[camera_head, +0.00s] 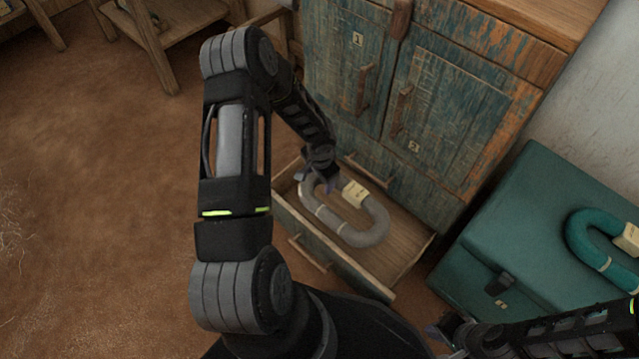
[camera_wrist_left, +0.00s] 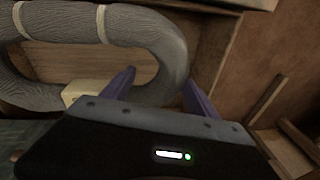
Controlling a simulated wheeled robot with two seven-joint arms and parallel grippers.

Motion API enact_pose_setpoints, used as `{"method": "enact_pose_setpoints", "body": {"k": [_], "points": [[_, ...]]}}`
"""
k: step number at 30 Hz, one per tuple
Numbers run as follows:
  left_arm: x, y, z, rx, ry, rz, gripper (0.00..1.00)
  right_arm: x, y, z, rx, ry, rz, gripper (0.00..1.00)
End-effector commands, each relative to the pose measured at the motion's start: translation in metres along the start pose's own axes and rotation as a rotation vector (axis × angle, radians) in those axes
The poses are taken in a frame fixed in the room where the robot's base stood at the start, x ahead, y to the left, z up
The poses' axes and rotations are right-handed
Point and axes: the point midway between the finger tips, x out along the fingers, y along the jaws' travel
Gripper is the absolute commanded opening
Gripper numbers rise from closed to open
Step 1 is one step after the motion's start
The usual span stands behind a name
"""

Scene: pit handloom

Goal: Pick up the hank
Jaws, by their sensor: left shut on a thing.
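The grey hank (camera_head: 367,233), a thick oval loop with pale ties and a cream label (camera_head: 354,193), lies in the open bottom drawer (camera_head: 405,256). My left gripper (camera_head: 327,184) reaches down into the drawer at the hank's far-left end. In the left wrist view, the purple fingers (camera_wrist_left: 158,90) stand either side of the hank's curved end (camera_wrist_left: 168,48), shut on it. The hank still appears to lie in the drawer. My right gripper (camera_head: 450,333) is at the bottom right, partly seen, and its jaw state is unclear.
The worn blue-green cabinet (camera_head: 440,110) with numbered doors rises behind the drawer. A teal chest (camera_head: 480,235) stands at right with a teal hank (camera_head: 580,240) on it. A wooden stand (camera_head: 170,45) is at the upper left. Brown floor (camera_head: 100,200) at left is clear.

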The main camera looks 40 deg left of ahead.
Motion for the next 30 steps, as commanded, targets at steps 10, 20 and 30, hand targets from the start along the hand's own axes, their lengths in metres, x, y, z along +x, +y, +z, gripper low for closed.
{"method": "enact_pose_setpoints", "body": {"k": [10,20,30], "points": [[-0.029,-0.004,-0.003,0.0,-0.001,0.0,0.21,-0.009,-0.006,0.003,-0.005,-0.008,-0.004,0.0],[-0.028,-0.004,-0.003,0.0,0.0,0.0,0.21,-0.008,-0.006,0.003,-0.004,-0.008,-0.004,0.0],[-0.028,-0.004,-0.003,0.0,0.0,0.0,0.21,-0.008,-0.005,0.003,-0.004,-0.008,-0.003,0.0]]}}
